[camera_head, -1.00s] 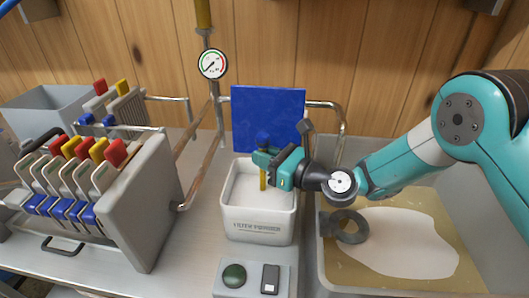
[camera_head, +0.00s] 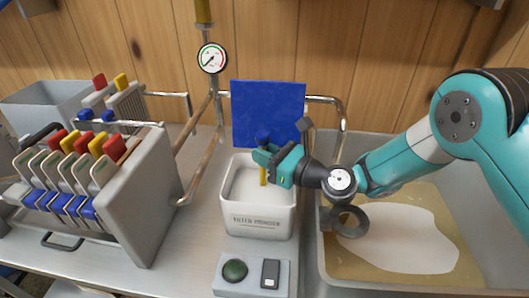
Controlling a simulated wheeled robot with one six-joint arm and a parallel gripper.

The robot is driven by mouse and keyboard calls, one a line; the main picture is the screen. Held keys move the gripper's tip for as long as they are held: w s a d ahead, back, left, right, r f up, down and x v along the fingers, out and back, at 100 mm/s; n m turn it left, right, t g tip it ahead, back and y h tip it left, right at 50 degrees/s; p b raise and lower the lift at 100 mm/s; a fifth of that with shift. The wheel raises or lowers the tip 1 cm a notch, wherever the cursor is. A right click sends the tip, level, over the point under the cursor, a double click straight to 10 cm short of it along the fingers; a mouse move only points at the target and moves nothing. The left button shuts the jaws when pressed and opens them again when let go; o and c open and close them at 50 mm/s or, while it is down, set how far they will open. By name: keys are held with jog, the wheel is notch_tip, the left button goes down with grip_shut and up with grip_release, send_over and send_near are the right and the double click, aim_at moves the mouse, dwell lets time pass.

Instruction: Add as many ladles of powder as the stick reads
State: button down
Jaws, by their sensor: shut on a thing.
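A white box of filter powder (camera_head: 257,222) stands on the metal counter, filled with white powder (camera_head: 245,188). My gripper (camera_head: 264,160) is over the box and shut on a thin yellow handle (camera_head: 263,177) with a dark blue top; it looks like the ladle. Its lower end is at or in the powder, and its bowl is hidden. A basin (camera_head: 332,288) at the right holds tan liquid with a pale white patch (camera_head: 400,240). I cannot make out a measuring stick.
A filter press (camera_head: 150,200) with red, yellow and white plates stands at the left. A blue panel (camera_head: 268,110) and pipes are behind the box, with a pressure gauge (camera_head: 212,58) above. A switch box (camera_head: 250,275) sits in front.

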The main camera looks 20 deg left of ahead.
notch_tip(320, 180, up, 16)
jog(key=p, duration=1.3)
dwell(1.1)
